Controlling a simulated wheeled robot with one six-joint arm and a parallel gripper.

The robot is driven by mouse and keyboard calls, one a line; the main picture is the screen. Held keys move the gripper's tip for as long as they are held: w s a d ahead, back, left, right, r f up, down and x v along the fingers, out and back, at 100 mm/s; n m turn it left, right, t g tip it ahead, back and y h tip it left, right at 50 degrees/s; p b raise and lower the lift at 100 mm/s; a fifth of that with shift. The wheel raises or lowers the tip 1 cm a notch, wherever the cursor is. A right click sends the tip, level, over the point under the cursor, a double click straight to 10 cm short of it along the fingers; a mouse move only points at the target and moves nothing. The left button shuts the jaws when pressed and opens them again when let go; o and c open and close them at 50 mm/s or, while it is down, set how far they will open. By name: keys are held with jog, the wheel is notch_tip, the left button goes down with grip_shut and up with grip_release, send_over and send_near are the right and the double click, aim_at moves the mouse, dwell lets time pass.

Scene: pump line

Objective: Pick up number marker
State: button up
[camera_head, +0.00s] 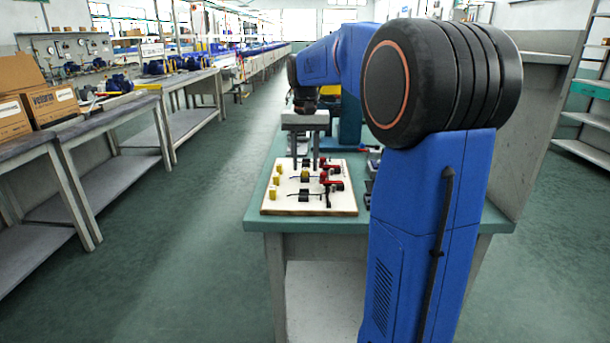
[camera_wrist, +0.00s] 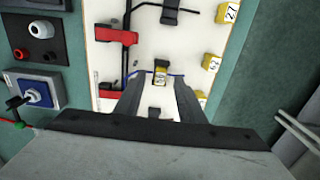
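A white board (camera_head: 345,203) lies on the green bench and carries yellow number markers. In the wrist view, numbered yellow markers stand along the board's right side: one at the top (camera_wrist: 227,12), one in the middle (camera_wrist: 211,62), and one partly hidden by a finger. A small yellow-and-dark piece with a pale face (camera_wrist: 160,76) shows between my fingertips; its number is unreadable. My gripper (camera_wrist: 159,85) points down over the board, its fingers apart on either side of that piece, with gaps visible. In the head view my gripper (camera_head: 305,163) is above the board's middle.
Red parts (camera_wrist: 117,35) with black cables and black clips (camera_wrist: 172,12) stand on the board. A grey box with a blue knob (camera_wrist: 36,92) and a socket box (camera_wrist: 35,42) sit left of it. Bench (camera_head: 257,213) edge is near.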

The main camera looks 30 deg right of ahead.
jog(key=shift+f, duration=1.2)
jog(key=shift+c, duration=0.6)
grip_shut()
